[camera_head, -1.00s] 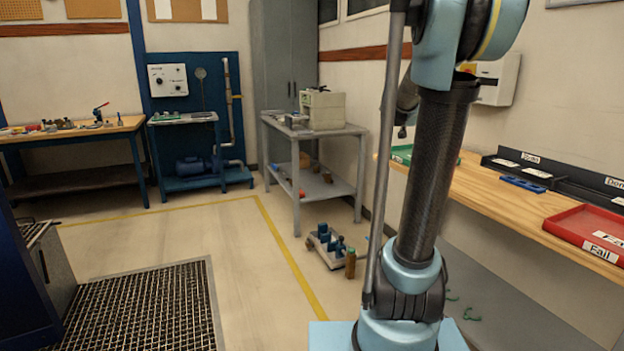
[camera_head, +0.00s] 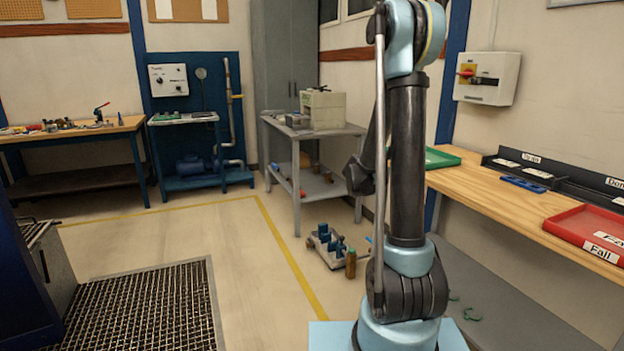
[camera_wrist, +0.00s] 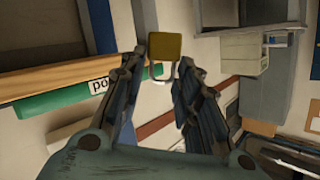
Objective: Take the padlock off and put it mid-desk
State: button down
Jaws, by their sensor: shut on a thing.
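The padlock (camera_wrist: 164,46) has a yellow body and a thin grey shackle. In the wrist view it is between the fingertips of my gripper (camera_wrist: 161,66), which is shut on it and holds it in the air. In the head view I cannot make out the padlock or my fingertips behind my arm. The switch box (camera_head: 487,78) on the wall has a red handle on a yellow plate, and no padlock shows on it. The wooden desk (camera_head: 485,200) runs along the right wall.
On the desk are a green tray (camera_head: 441,158) at the far end, a blue holder (camera_head: 522,185), a black label rack (camera_head: 565,181) at the back and a red Fail tray (camera_head: 590,232). Bare wood lies between the trays. A grey trolley (camera_head: 345,132) stands behind my arm.

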jog(key=w+a+f+n+y, duration=0.1)
jog(key=w+a+f, duration=0.1)
jog(key=a+f, duration=0.3)
jog(key=shift+w+f+t, duration=0.15)
jog(key=shift+f+t, duration=0.15)
jog(key=shift+f, duration=0.3)
